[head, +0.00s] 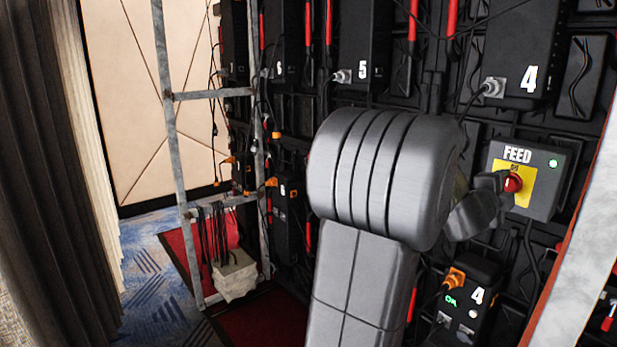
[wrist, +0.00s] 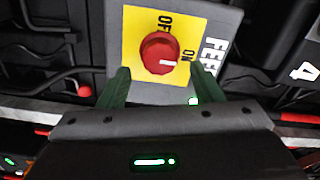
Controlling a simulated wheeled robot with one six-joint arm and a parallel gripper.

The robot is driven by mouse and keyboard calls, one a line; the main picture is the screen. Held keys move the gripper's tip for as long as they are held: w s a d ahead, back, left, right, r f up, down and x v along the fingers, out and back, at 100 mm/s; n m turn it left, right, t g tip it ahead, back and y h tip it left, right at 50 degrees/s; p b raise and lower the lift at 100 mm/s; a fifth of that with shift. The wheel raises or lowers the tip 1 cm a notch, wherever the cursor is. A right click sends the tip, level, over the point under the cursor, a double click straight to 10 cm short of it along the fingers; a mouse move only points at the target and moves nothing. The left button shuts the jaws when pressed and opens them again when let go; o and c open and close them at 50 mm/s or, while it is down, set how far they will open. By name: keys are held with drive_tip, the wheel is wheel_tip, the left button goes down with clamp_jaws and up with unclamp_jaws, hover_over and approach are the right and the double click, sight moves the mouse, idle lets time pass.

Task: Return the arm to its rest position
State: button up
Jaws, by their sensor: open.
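My gripper (wrist: 160,88) is open in the wrist view, with its two green-grey fingers apart. Between and beyond them is the red knob (wrist: 158,53) on the yellow plate of the grey FEED box (wrist: 222,20). The knob's white mark points towards the ON label. The fingers look clear of the knob, with nothing held. In the head view my arm reaches across the middle to the FEED box (head: 548,188), and my gripper (head: 503,182) is beside the red knob (head: 513,182), partly hidden by my arm. A green light shows on the box.
Behind is the black video wall with numbered units, such as unit 5 (head: 362,45) and unit 4 (head: 522,55), with hanging cables. A lower unit 4 (head: 470,300) has a lit green display.

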sight(509, 186)
drive_tip(key=x, duration=0.3)
drive_tip(key=shift+d, duration=0.1)
drive_tip(key=n+p, duration=0.2)
drive_tip(key=n, duration=0.1)
drive_tip(key=shift+r+n+p, duration=0.3)
drive_tip(key=shift+p, duration=0.1)
drive_tip(key=n+p, duration=0.1)
drive_tip(key=n, duration=0.1)
drive_tip(key=n+p, duration=0.2)
drive_tip(key=shift+a+n, duration=0.2)
drive_tip(key=shift+n, duration=0.1)
drive_tip(key=n+p, duration=0.3)
drive_tip(key=shift+r+n, duration=0.1)
drive_tip(key=shift+n, duration=0.3)
drive_tip(key=n+p, duration=0.3)
drive_tip(key=p, duration=0.1)
drive_tip(key=shift+w+n+p, duration=0.1)
drive_tip(key=shift+n+p, duration=0.2)
drive_tip(key=shift+p, duration=0.05)
drive_tip(key=shift+a+n+p, duration=0.1)
drive_tip(key=shift+n+p, duration=0.8)
drive_tip(key=shift+p, duration=0.2)
drive_tip(key=shift+f, duration=0.25)
